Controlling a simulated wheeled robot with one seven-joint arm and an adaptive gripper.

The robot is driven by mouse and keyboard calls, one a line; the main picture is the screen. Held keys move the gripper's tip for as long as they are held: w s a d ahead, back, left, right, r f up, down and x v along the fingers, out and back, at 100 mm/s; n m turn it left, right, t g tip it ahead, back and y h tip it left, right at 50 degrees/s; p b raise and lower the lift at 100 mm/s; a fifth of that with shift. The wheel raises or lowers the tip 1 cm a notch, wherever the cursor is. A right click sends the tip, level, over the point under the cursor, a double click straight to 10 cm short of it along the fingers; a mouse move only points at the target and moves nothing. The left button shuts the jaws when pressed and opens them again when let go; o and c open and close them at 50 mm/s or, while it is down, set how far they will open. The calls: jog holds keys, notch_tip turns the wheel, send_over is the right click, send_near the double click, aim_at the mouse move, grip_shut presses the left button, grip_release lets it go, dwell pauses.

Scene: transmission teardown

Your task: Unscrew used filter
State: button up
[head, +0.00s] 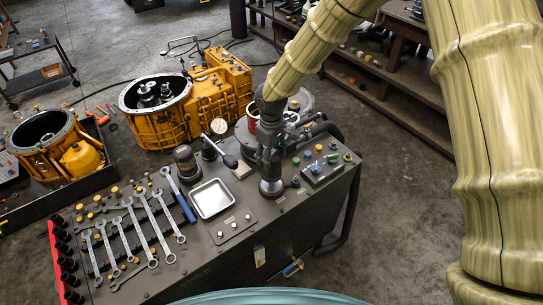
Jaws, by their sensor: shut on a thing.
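My gripper (269,160) points down over the top of the dark workbench (225,262), toward its right side. It is shut on a dark cylindrical filter (271,188) that stands upright on the bench top. The gripper hides most of the filter, and only its lower part shows. I cannot tell whether the filter is still threaded to its seat. A second dark ribbed cylinder (187,163) stands on the bench to the left, apart from my gripper.
A square metal tray (211,199) lies left of my gripper. Several wrenches (135,228) lie at the bench's left. A gauge (219,126) and hose stand behind. A small button box (320,172) is at right. Yellow transmission housings (215,95) stand beyond the bench.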

jog(key=shift+r+p, duration=1.1)
jog(key=shift+r, duration=1.8)
